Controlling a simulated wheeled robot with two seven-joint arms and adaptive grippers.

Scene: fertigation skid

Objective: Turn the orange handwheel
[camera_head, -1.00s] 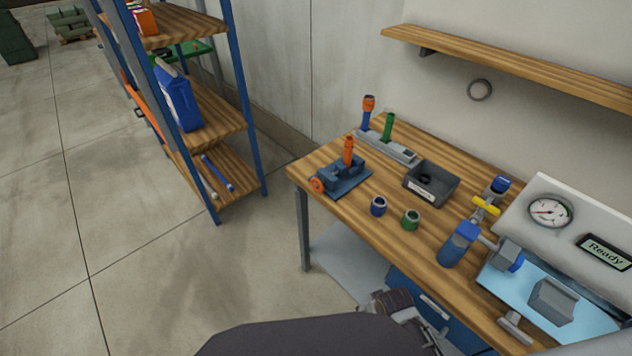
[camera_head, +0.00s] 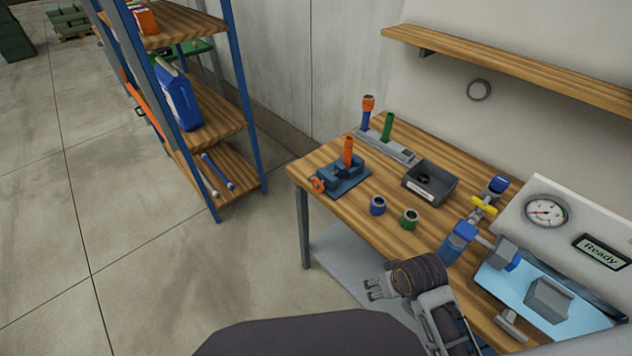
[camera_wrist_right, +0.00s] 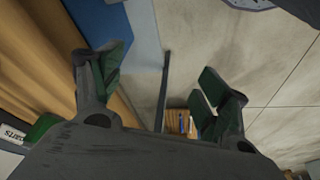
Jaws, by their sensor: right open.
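The orange handwheel (camera_head: 317,184) sits on the front-left end of a blue vise (camera_head: 342,178) at the left end of the wooden bench. An upright orange cylinder (camera_head: 348,150) stands in the vise. My right gripper (camera_head: 372,288) is open and empty in front of the bench's front edge, apart from the handwheel and nearer to me. In the right wrist view its two fingers (camera_wrist_right: 158,78) are spread with nothing between them, and the handwheel does not show there. My left gripper is not in view.
The bench (camera_head: 312,168) also holds a blue ring (camera_head: 377,205), a green ring (camera_head: 409,218), a grey bin (camera_head: 430,182) and a pipe with a yellow valve handle (camera_head: 483,205). A blue-posted shelf (camera_head: 235,100) stands at left. Floor between shelf and bench is clear.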

